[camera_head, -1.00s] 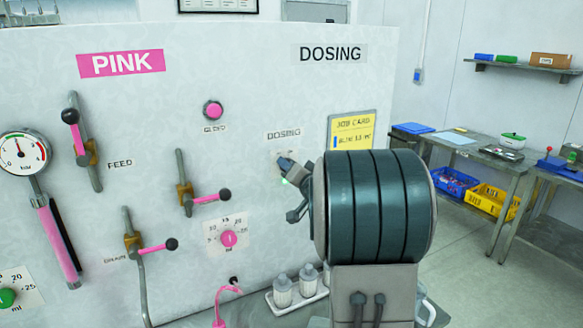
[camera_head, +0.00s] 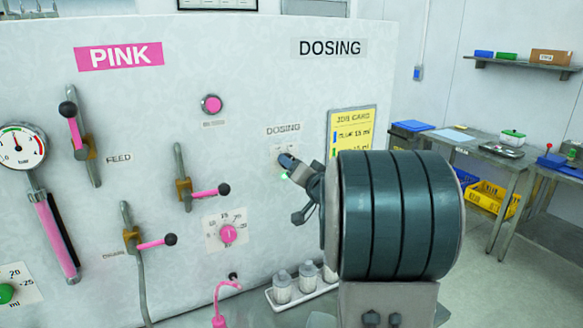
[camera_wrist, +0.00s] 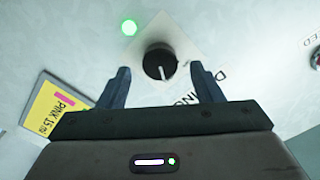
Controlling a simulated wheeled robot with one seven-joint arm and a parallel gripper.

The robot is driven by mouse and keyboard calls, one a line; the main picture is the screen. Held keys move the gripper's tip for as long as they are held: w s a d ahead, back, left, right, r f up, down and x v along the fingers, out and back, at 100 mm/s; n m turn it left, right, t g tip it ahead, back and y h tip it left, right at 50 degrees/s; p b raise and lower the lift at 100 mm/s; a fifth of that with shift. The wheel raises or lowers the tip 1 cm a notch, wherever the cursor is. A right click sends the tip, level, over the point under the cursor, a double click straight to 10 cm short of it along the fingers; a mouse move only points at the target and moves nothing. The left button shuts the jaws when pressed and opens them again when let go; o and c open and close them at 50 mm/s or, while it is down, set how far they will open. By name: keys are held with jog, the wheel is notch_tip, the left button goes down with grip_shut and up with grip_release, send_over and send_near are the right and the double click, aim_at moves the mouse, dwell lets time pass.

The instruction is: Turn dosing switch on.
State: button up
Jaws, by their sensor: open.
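The dosing switch (camera_wrist: 159,62) is a round black knob with a white pointer mark on a pale plate in the wrist view. A lit green lamp (camera_wrist: 129,27) sits beside it. My gripper (camera_wrist: 160,70) is open, with one finger on each side of the knob in the picture and gaps between. I cannot tell whether the fingertips reach around the knob in depth. In the head view my gripper (camera_head: 287,162) is at the plate below the small DOSING label (camera_head: 283,129); the knob is mostly hidden there.
A yellow job card (camera_head: 351,128) hangs right of the switch. Pink-handled levers, a pink button (camera_head: 211,104) and a pink dial (camera_head: 228,233) are on the panel to the left. White bottles (camera_head: 282,287) stand on a tray below. A side bench (camera_head: 470,150) is at right.

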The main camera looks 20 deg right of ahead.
jog(key=s+b, duration=0.2)
jog(key=s, duration=0.9)
jog(key=shift+d, duration=0.15)
jog(key=s+a+f+n+g, duration=0.3)
jog(key=s+a+f+g, duration=0.4)
jog(key=s+a, duration=0.2)
jog(key=s+a+f+n+g, duration=0.4)
jog(key=s+a+f+g, duration=0.3)
jog(key=s, duration=0.4)
jog(key=a+f, duration=0.1)
jog(key=a, duration=0.1)
jog(key=shift+s+a+n+h, duration=0.3)
jog(key=shift+f, duration=0.1)
